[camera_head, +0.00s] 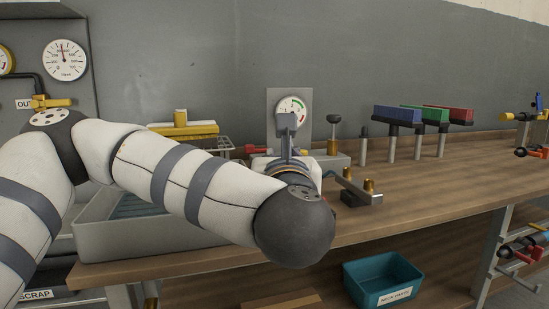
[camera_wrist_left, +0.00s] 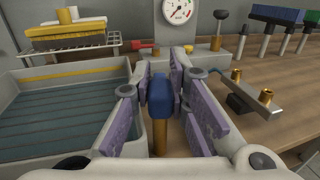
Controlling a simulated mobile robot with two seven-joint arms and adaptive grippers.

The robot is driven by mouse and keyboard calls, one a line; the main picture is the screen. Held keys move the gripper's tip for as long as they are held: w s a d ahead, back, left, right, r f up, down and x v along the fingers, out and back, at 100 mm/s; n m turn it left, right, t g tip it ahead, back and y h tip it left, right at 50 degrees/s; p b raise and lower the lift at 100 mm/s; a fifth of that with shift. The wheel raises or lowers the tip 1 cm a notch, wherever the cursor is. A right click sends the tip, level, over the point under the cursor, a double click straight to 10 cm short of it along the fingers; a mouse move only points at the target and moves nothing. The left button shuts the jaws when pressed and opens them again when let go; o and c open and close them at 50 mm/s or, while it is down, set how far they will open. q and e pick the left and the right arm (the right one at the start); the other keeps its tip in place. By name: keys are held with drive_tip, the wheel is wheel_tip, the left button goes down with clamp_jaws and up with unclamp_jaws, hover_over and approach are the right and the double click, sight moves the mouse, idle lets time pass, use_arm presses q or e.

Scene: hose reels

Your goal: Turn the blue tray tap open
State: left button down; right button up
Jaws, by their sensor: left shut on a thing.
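The blue tap handle (camera_wrist_left: 161,95) stands on a brass stem (camera_wrist_left: 160,140) in the left wrist view, beside the grey tray (camera_wrist_left: 70,68). My left gripper (camera_wrist_left: 167,78) has its purple-padded fingers on either side of the handle and is shut on it. The handle points roughly away from the wrist camera. In the head view the tap and my fingers are hidden behind my left wrist; the tray (camera_head: 90,232) shows partly behind my arm. My right gripper is in neither view.
A gauge (camera_head: 291,110) stands behind the wrist. A metal bracket with brass fittings (camera_head: 360,190) lies to its right. Blue, green and red blocks (camera_head: 422,115) stand on posts at the back. A teal bin (camera_head: 384,280) sits below; the bench's right part is fairly clear.

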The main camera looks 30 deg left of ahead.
use_arm(q)
drive_tip(key=shift+w+d+f+n+g+y+b, duration=0.2)
drive_tip(key=shift+d+f+n+g+y+b, duration=0.25)
drive_tip(key=shift+g+y+b, duration=0.2)
drive_tip(key=shift+a+r+n+y, duration=0.1)
drive_tip(key=shift+r+n+y, duration=0.05)
drive_tip(key=shift+n+y, duration=0.1)
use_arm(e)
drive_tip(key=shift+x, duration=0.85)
use_arm(q)
drive_tip(key=shift+r+g, duration=0.1)
drive_tip(key=shift+g, duration=0.15)
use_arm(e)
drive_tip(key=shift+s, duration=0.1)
use_arm(q)
drive_tip(key=shift+y, duration=0.3)
drive_tip(key=c, duration=1.5)
unclamp_jaws()
drive_tip(key=shift+a, duration=0.1)
drive_tip(key=shift+r, duration=0.1)
drive_tip(key=shift+r+n, duration=0.1)
drive_tip(key=shift+n, duration=0.2)
wheel_tip(320, 180, up, 10)
drive_tip(key=shift+f, duration=0.1)
